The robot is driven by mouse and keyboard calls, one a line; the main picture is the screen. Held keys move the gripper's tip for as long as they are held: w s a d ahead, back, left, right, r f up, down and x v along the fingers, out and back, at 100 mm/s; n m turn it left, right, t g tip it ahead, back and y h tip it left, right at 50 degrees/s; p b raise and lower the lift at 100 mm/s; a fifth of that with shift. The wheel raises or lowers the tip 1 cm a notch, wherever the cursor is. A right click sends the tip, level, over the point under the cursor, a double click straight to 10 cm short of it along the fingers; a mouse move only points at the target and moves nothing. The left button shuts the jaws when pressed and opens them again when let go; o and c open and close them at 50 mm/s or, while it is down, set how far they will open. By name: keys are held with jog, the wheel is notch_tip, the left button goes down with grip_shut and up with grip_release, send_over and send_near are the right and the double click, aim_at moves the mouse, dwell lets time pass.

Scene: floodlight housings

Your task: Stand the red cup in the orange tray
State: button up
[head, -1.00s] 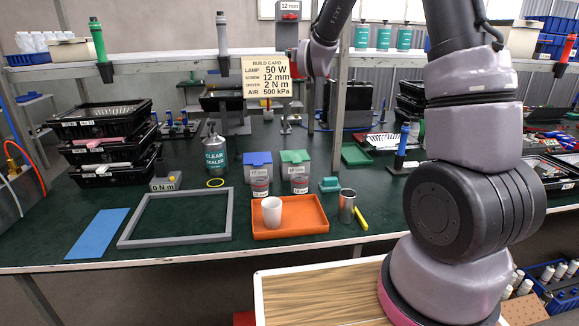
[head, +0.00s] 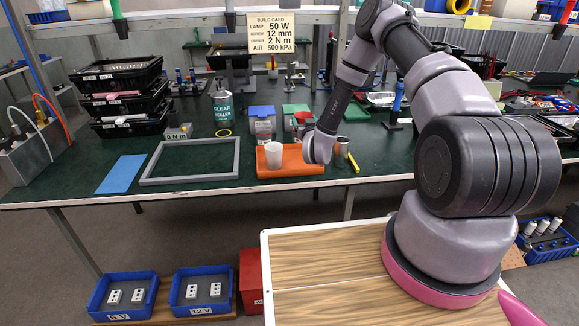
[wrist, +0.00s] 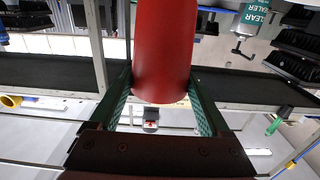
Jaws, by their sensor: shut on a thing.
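The red cup (wrist: 163,50) is between the two jaws of my gripper (wrist: 160,85) in the wrist view, which looks upside down. My gripper is shut on it. In the head view a bit of the red cup (head: 302,118) shows beyond my wrist; most of it is hidden, and I cannot tell how far above the table it is. The orange tray (head: 291,162) lies flat near the table's front edge. My wrist covers part of the tray's right side in that view.
A silver can (head: 342,146) and a yellow marker (head: 353,163) are just right of the tray. A grey frame (head: 190,180) lies to the left. Grey tubs with blue (head: 262,111) and green (head: 296,109) lids stand behind the tray. Its right half looks bare where visible.

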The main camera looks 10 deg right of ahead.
jog(key=f, duration=0.5)
jog(key=shift+s+f, duration=0.3)
jog(key=shift+f, duration=2.5)
